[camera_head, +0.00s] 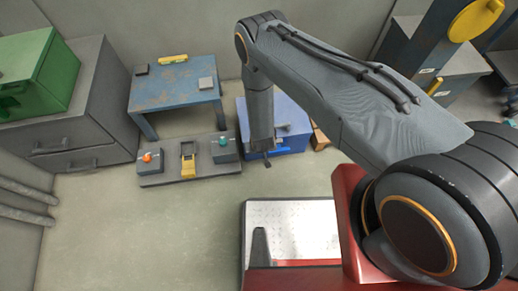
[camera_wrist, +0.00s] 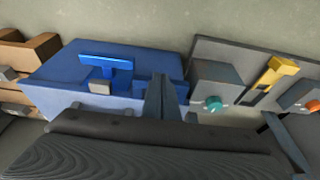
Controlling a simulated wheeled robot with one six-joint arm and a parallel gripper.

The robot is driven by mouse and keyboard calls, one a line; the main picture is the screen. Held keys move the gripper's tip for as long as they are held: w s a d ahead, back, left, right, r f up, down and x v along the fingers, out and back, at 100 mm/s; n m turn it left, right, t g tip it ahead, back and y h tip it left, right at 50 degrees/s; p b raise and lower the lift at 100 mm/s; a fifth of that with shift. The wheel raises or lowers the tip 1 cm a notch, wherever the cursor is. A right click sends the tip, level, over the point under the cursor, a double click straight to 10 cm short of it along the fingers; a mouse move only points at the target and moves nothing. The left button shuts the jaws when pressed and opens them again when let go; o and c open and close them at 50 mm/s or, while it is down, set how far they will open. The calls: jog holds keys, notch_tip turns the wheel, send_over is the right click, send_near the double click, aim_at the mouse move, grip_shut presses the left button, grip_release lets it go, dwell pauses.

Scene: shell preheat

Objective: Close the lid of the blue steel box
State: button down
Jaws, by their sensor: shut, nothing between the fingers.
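The blue steel box (camera_head: 291,112) stands on the floor right of the blue table, partly hidden behind my arm. It also shows in the wrist view (camera_wrist: 60,75), with a bright blue T-shaped handle (camera_wrist: 107,63) and a small grey block (camera_wrist: 99,87) on it. How far its lid is open or shut is hard to tell. My gripper (camera_head: 266,161) points down at the box's front left, its fingers together and empty. In the wrist view the fingers (camera_wrist: 164,98) overlap the box's right part; whether they touch it is unclear.
A grey panel (camera_head: 190,176) with an orange knob, a yellow lever and a teal knob lies just left of the box. A worn blue table (camera_head: 172,94) stands behind the panel. A wooden crate (camera_wrist: 30,52) stands on the box's other side. Open floor lies in front.

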jog(key=shift+s+f, duration=0.35)
jog(key=shift+f, duration=0.05)
jog(key=s+d+r+p, duration=0.1)
jog(key=s+r+p, duration=0.2)
jog(key=s+r, duration=0.4)
jog(key=shift+s+d, duration=0.3)
jog(key=shift+s, duration=0.65)
jog(key=shift+r, duration=0.1)
